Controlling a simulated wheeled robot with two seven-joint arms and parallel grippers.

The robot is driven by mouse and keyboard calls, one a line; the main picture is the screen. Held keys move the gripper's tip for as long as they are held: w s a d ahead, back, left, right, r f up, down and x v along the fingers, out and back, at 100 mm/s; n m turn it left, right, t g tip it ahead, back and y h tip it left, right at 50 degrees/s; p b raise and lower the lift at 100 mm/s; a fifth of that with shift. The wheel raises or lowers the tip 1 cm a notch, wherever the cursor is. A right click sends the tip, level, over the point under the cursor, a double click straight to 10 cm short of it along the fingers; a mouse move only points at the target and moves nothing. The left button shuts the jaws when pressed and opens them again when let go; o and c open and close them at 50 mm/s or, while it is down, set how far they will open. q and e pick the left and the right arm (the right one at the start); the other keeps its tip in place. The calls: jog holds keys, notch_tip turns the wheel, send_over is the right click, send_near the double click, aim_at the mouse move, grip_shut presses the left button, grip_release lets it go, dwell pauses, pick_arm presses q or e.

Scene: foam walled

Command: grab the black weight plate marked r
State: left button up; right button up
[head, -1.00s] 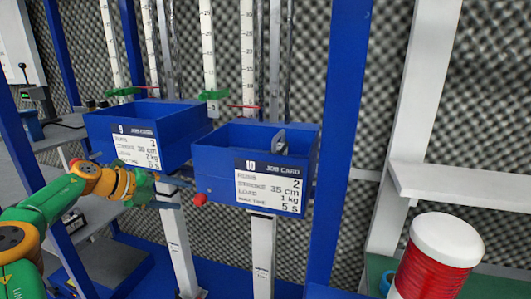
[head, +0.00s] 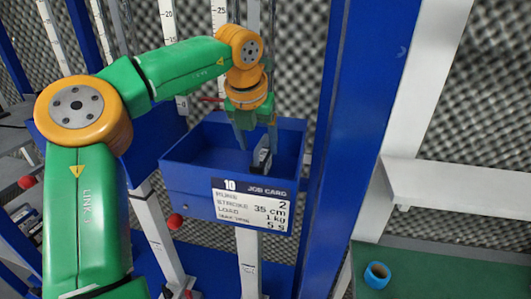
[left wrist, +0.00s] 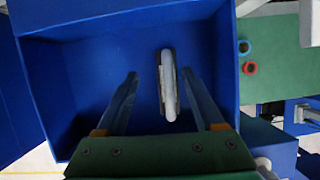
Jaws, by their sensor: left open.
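A small upright object (head: 262,158) stands in the blue bin marked 10 (head: 180,172). It looks dark with a pale grey part, and I can read no letter on it, so I cannot tell if it is the plate marked r. In the left wrist view it shows as a narrow grey bar (left wrist: 170,95) with a dark edge, standing on the bin floor. My left gripper (head: 257,140) reaches down into the bin from above. In the left wrist view its open fingers (left wrist: 160,75) lie on either side of the object, apart from it. My right gripper is not in view.
The bin's walls rise close around the gripper. A blue post (head: 335,130) stands just right of the bin. A red knob (head: 175,221) sits below its front left. A blue ring (head: 377,275) lies on a green surface (head: 440,270) at lower right.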

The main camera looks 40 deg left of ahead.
aim_at(261, 155)
pick_arm(q)
jog(key=shift+s+d+f+p, duration=0.6)
jog(key=shift+d+f+p, duration=0.15)
jog(key=shift+f+p, duration=0.05)
jog(key=x, duration=0.2)
jog(key=shift+w+d+f, duration=0.15)
jog(key=shift+w+f, duration=0.15)
jog(key=shift+w+a+f, duration=0.15)
jog(key=shift+a, duration=0.15)
jog(key=shift+a+f, duration=0.1)
jog(key=shift+a, duration=0.1)
jog(key=shift+c, duration=1.3)
jog(key=c, duration=0.3)
jog(key=shift+d, duration=0.3)
grip_shut()
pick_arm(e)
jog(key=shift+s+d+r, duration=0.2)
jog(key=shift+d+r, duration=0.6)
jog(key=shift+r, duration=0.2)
pick_arm(q)
jog(key=shift+a, duration=0.2)
jog(key=shift+r, duration=0.25)
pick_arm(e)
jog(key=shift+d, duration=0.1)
